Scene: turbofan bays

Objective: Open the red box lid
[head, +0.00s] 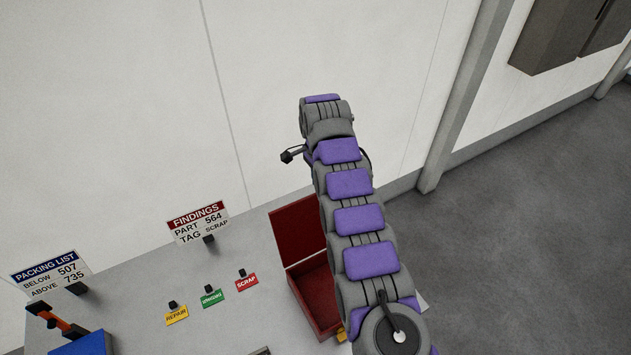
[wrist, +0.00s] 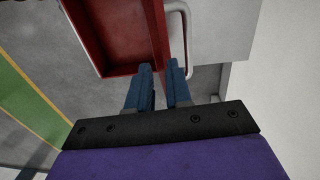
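The red box (head: 323,301) sits at the right end of the grey bench, partly hidden by my arm in the head view. Its red lid (head: 297,232) stands raised at the back edge, and the inside of the box shows. In the wrist view the red box (wrist: 112,35) is at the top, with a red panel edge (wrist: 158,35) running down toward the gap between my fingers. My gripper (wrist: 160,70) has two blue fingers apart, near that edge; I cannot tell whether they touch it. The head view does not show the fingers clearly.
The bench (head: 130,240) carries a findings sign (head: 198,222), a packing list sign (head: 50,272), repair, green and scrap tags (head: 247,282), and a blue object (head: 85,344). A grey bent bar (wrist: 187,35) is close right of my fingers. A wall stands behind; open floor lies right.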

